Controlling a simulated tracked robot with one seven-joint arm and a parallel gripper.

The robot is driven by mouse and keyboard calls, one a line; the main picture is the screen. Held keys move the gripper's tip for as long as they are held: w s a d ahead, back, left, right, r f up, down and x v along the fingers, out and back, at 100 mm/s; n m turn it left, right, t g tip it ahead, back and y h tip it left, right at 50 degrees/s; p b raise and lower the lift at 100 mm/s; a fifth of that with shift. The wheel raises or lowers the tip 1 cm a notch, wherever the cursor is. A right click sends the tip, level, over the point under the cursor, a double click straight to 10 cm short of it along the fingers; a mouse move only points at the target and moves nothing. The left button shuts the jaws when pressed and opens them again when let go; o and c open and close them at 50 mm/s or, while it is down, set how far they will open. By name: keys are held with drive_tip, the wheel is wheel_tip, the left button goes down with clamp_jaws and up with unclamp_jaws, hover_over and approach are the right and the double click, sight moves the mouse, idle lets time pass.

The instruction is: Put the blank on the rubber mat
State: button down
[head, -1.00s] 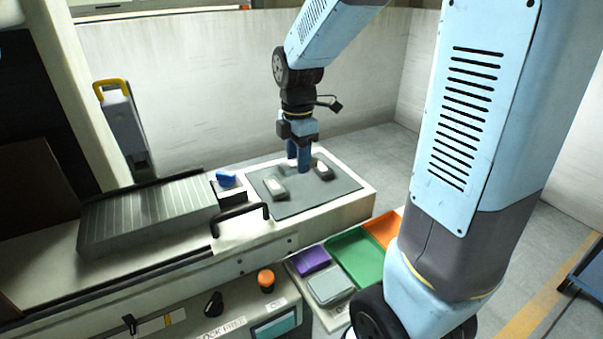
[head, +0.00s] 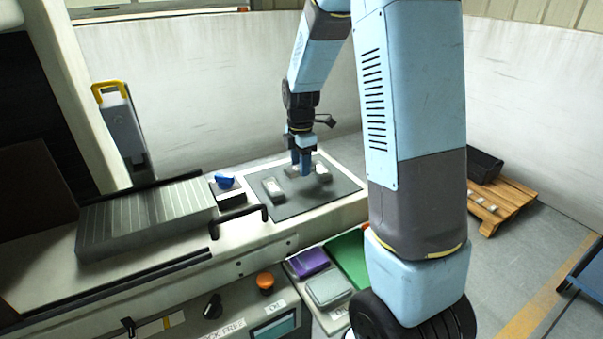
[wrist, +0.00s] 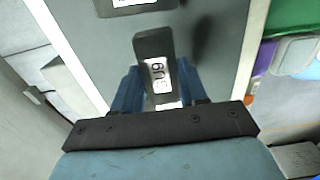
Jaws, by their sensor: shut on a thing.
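My gripper (head: 302,171) is shut on a dark grey blank (wrist: 153,45) with a white lettered label. In the wrist view the blank sits between the blue fingers, with its far end sticking out past them. It appears to be just above the dark grey rubber mat (head: 291,207), with a shadow beside it. The mat also fills the middle of the wrist view (wrist: 110,60). A second labelled block (head: 273,189) lies on the mat to the left of my gripper. It is cut off at the top edge of the wrist view.
A blue item (head: 225,181) on a small black-and-white block and a black handle (head: 238,219) stand left of the mat. Purple (head: 309,262), grey (head: 329,289) and green (head: 348,257) trays lie in front. The mat's front part is clear.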

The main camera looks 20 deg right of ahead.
drive_tip(key=shift+w+d+f, duration=0.1)
drive_tip(key=shift+w+f, duration=0.05)
drive_tip(key=shift+f, duration=0.8)
drive_tip(key=shift+w+f, duration=0.1)
drive_tip(key=shift+f, duration=0.8)
drive_tip(key=c, duration=0.6)
unclamp_jaws()
